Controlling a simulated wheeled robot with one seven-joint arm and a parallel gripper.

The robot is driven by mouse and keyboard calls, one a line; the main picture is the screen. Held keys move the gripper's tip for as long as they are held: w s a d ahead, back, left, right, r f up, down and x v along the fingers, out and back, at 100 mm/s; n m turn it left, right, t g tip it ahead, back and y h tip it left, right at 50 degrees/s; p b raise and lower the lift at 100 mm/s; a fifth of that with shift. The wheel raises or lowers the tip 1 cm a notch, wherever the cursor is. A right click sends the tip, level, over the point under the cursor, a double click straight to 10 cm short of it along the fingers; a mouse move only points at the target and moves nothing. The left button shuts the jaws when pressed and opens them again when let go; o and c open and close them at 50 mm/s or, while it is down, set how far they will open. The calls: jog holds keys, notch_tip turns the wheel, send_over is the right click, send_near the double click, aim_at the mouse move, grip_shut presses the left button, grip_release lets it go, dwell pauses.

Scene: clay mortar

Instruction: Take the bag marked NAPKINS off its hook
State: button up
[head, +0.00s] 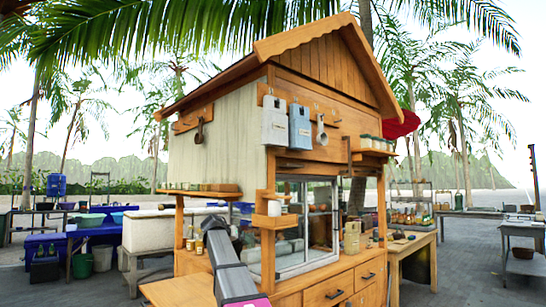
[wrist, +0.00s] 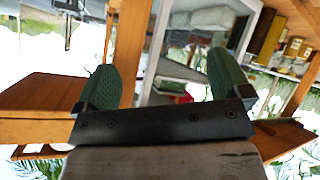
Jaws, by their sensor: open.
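Two bags hang side by side on the upper wooden front of the stall in the head view. One is a pale grey bag (head: 274,121), and to its right is a blue bag (head: 299,126). Any lettering on them is too small to read, so I cannot tell which is marked NAPKINS. My gripper (wrist: 160,62) shows in the wrist view with its two green fingers wide apart and nothing held between them. Neither bag can be made out in the wrist view. In the head view my arm is low, well below the bags.
A metal scoop (head: 321,131) hangs right of the blue bag. A wooden post and small shelf (head: 273,221) with a white cup stand below the bags. A glass-fronted cabinet (head: 307,225) is under them. A shelf of jars (head: 366,146) juts out at the right.

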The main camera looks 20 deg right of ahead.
notch_tip(320, 180, up, 30)
jog(key=d+m+t+h, duration=0.1)
jog(key=m+h, duration=0.3)
jog(key=m+g+h, duration=0.1)
jog(key=m+h, duration=0.2)
jog(key=m, duration=0.1)
send_near(264, 123)
jog(key=x, duration=1.1)
jog(key=shift+s+d, duration=0.1)
jog(key=c, duration=1.2)
